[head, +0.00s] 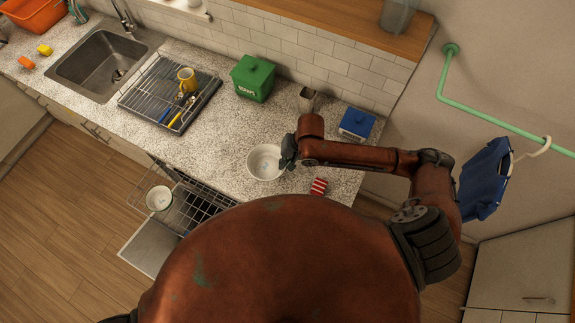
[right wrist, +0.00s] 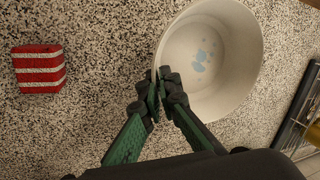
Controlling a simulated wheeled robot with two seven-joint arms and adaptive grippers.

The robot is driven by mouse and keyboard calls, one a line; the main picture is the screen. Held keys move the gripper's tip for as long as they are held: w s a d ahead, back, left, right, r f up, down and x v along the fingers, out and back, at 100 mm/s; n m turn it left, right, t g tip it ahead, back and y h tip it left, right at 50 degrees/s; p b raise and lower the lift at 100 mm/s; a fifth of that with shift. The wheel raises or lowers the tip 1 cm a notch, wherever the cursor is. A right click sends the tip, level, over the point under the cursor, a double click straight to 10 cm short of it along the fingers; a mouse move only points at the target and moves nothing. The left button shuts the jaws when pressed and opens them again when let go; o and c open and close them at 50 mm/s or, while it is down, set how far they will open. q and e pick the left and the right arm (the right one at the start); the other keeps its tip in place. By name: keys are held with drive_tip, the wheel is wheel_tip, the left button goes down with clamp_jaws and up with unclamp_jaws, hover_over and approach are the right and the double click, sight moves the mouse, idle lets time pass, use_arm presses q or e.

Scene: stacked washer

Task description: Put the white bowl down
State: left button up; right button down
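A white bowl (head: 265,162) is at the front part of the speckled counter. In the right wrist view the bowl (right wrist: 225,60) shows a blue mark on its inside bottom. My right gripper (head: 288,157) is at the bowl's right rim. In the right wrist view its green fingers (right wrist: 163,84) are close together, with the rim pinched between them. The bowl looks level; whether it touches the counter or is slightly above it I cannot tell. My left gripper is out of view.
A red-and-white striped block (head: 318,186) lies right of the bowl. A green canister (head: 253,78), blue box (head: 356,123) and dish rack (head: 150,100) stand behind. Below the counter edge, an open dishwasher rack (head: 190,208) holds another white bowl (head: 159,198). Counter left of the bowl is clear.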

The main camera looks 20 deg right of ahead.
drive_tip(key=shift+w+d+f, duration=0.35)
drive_tip(key=shift+d+f, duration=0.05)
drive_tip(key=shift+f, duration=0.2)
drive_tip(key=f, duration=0.3)
drive_tip(key=shift+w+d+p, duration=0.2)
drive_tip(key=shift+d+p, duration=0.1)
drive_tip(key=shift+p, duration=0.05)
drive_tip(key=shift+f, duration=0.5)
drive_tip(key=c, duration=2.2)
unclamp_jaws()
drive_tip(key=shift+f, duration=0.1)
drive_tip(key=shift+o, duration=0.2)
drive_tip(key=v, duration=1.2)
